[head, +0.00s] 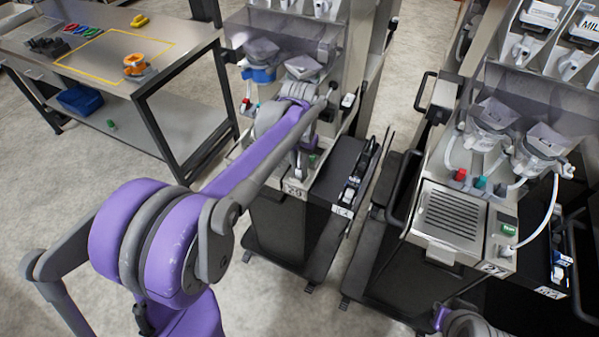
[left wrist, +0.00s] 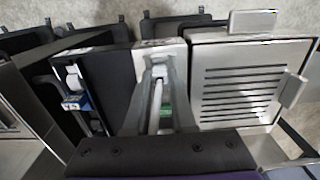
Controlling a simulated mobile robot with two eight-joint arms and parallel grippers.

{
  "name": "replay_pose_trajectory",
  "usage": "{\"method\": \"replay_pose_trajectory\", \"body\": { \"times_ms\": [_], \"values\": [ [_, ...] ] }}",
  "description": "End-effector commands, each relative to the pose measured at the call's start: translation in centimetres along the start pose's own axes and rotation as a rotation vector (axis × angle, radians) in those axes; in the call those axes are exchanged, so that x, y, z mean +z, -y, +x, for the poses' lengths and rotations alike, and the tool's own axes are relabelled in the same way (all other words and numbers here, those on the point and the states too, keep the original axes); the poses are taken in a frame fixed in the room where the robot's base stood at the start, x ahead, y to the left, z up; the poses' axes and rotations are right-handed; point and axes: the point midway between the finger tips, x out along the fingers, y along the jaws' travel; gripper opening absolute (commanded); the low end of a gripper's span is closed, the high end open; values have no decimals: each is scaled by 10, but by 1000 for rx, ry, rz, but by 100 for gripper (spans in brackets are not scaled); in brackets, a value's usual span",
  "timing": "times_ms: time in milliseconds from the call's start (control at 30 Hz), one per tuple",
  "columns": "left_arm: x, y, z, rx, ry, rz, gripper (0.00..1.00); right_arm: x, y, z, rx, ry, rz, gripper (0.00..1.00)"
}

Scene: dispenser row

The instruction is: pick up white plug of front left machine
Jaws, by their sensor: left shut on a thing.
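The left machine (head: 268,205) stands in the middle of the head view, with dark tray-like parts at its front right. My left arm reaches over it, and my left gripper (head: 303,160) is low at its front panel. In the left wrist view my left gripper (left wrist: 158,85) is shut on the white plug (left wrist: 156,105), a slim white piece between the two grey fingers. A green part shows just behind it. Whether the plug is still seated in the panel I cannot tell. My right gripper is not in view; only a bit of that arm shows at lower right.
A second machine (head: 455,220) stands to the right, with a slatted grille, red and teal plugs, and a white hose. A metal workbench (head: 160,55) stands at upper left, with an orange object (head: 136,67) on it. Open floor lies between bench and machines.

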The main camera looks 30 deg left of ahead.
Motion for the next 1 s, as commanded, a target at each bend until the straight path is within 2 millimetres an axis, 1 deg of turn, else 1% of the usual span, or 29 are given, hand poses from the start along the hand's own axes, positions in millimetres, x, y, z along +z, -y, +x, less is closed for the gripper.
{"method": "replay_pose_trajectory", "body": {
  "times_ms": [167,267,367,600,700,833,1000],
  "values": [
    [0,0,0,0,0,0,0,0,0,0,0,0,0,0],
    [0,0,-4,0,0,0,0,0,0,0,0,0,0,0],
    [0,0,-16,0,0,0,0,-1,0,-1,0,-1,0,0],
    [0,0,-65,0,0,0,0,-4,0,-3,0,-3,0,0],
    [0,0,-82,0,0,0,0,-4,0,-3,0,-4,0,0],
    [0,0,-96,0,0,0,0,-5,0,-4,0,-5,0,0],
    [0,0,-101,0,0,0,0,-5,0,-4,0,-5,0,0]
  ]
}}
